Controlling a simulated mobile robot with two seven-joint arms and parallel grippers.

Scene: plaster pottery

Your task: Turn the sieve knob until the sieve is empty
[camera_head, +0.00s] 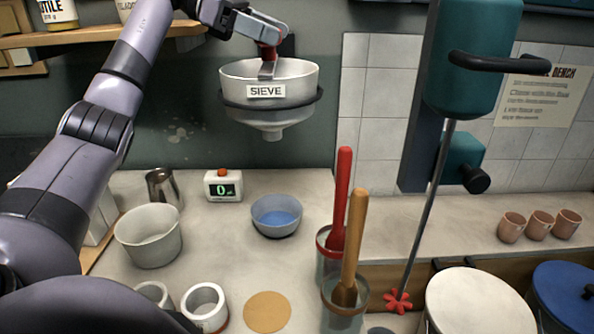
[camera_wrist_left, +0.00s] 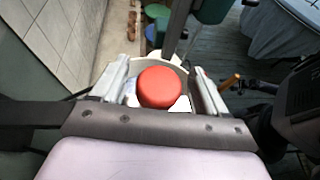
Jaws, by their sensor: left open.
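The white sieve (camera_head: 240,84), a funnel-shaped bowl with a "SIEVE" label, hangs in a dark ring on the back wall. Its red knob (camera_head: 268,52) sits on top above the bowl. In the left wrist view the knob (camera_wrist_left: 160,88) is a round red cap between my two fingers. My left gripper (camera_wrist_left: 158,92) is open around the knob, with a small gap visible at each side. In the head view my left gripper (camera_head: 262,34) reaches the knob from above. The sieve's contents are mostly hidden; a pale patch shows beside the knob. My right gripper is not in view.
A blue bowl with blue liquid (camera_head: 276,216) stands below the sieve's spout. A timer-like display reading 0 (camera_head: 223,186), a metal cup (camera_head: 162,187) and a white tub (camera_head: 149,236) stand nearby. A teal mixer (camera_head: 470,60) with a long shaft hangs at the right.

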